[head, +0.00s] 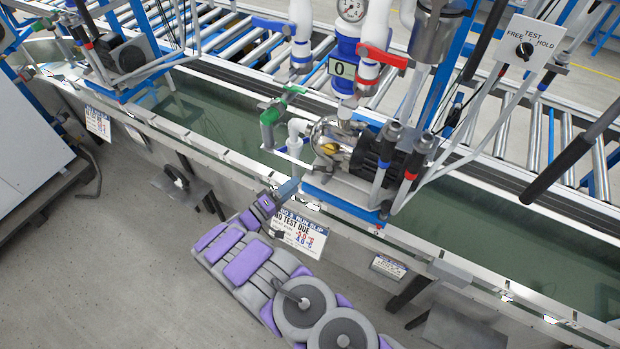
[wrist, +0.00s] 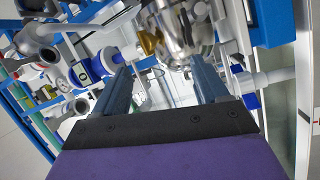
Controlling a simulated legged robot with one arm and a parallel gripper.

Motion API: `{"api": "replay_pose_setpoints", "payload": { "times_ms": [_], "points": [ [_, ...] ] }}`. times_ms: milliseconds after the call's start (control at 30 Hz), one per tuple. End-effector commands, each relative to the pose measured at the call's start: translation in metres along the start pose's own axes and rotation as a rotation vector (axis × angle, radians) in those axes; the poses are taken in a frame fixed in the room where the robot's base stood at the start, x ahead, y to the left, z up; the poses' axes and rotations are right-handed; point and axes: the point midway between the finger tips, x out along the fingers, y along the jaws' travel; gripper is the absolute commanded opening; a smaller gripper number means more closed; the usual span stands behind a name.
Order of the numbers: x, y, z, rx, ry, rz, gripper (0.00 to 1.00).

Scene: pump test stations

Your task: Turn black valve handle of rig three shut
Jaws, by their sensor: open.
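I cannot surely pick out a black valve handle on this rig. My gripper (head: 288,187) is at the trough's near edge, just left of the pump base. In the wrist view my gripper (wrist: 162,75) is open and empty, with the silver pump body (wrist: 185,30) beyond its fingers.
Another rig (head: 122,58) stands at upper left. Roller conveyors (head: 225,35) run behind the green trough (head: 220,115). Floor (head: 100,260) at lower left is clear.

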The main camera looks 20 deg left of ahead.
Motion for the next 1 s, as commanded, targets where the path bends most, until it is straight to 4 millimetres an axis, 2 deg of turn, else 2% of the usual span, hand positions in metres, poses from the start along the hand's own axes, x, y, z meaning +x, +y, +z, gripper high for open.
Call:
{"api": "replay_pose_setpoints", "payload": {
  "times_ms": [33, 100, 200, 467, 700, 900, 1000],
  "points": [
    [0.01, 0.007, 0.007, 0.048, 0.033, 0.039, 0.79],
    [0.021, 0.015, 0.013, 0.136, 0.094, 0.079, 0.85],
    [0.034, 0.025, 0.021, 0.264, 0.189, 0.102, 0.86],
    [0.046, 0.032, 0.047, 0.597, 0.422, -0.016, 0.86],
    [0.03, 0.02, 0.081, 0.922, 0.504, -0.325, 0.86],
    [0.007, 0.007, 0.113, 1.155, 0.431, -0.588, 0.86],
    [-0.002, 0.004, 0.121, 1.229, 0.391, -0.663, 0.86]
  ]
}}
